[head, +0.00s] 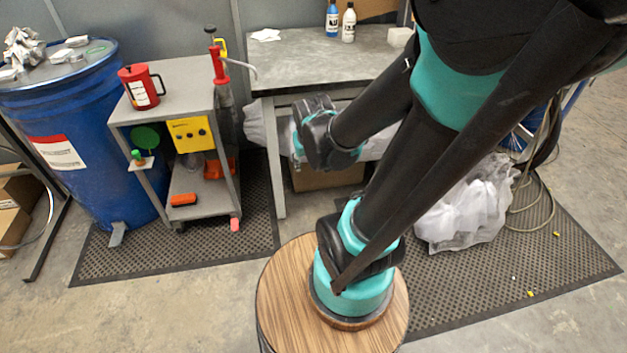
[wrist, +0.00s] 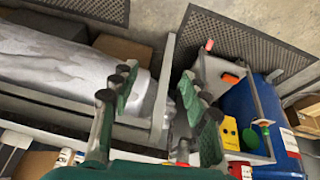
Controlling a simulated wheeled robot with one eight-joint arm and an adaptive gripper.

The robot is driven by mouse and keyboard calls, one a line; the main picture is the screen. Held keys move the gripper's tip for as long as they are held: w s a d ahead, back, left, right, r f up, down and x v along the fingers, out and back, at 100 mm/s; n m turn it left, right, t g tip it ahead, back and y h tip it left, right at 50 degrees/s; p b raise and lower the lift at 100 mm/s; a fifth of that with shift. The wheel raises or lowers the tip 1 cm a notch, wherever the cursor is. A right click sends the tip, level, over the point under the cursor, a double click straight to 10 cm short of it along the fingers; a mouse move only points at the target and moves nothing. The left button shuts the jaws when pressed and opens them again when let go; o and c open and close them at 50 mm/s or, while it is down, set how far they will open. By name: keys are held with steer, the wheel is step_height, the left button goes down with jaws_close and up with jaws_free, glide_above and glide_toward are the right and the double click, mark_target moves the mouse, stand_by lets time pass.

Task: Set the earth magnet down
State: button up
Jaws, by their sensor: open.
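I cannot pick out the earth magnet with certainty in either view. My gripper (wrist: 158,85) shows in the wrist view with its two green-padded fingers spread apart and nothing between them. In the head view I cannot make out its fingers. Small candidates lie on and by the grey cart (head: 182,75): an orange block (head: 183,199) on its lower shelf, a pinkish-red piece (head: 235,224) at its foot, and a small green and orange item (head: 138,157) on a side ledge. The orange block (wrist: 231,79) and pinkish-red piece (wrist: 209,45) also show in the wrist view.
A grey worktable (head: 310,58) stands behind my arm, with a blue bottle (head: 332,18) and a white bottle (head: 349,22). A blue drum (head: 90,130) is left of the cart. The cart holds a red can (head: 140,86) and a yellow box (head: 190,134). Wrapped plastic (head: 465,210) lies right.

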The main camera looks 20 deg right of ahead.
steer(key=s+f+y, duration=0.1)
steer(key=s, duration=0.5)
steer(key=shift+a+f+g, duration=0.3)
steer(key=shift+f+g, duration=0.1)
stand_by(0.6)
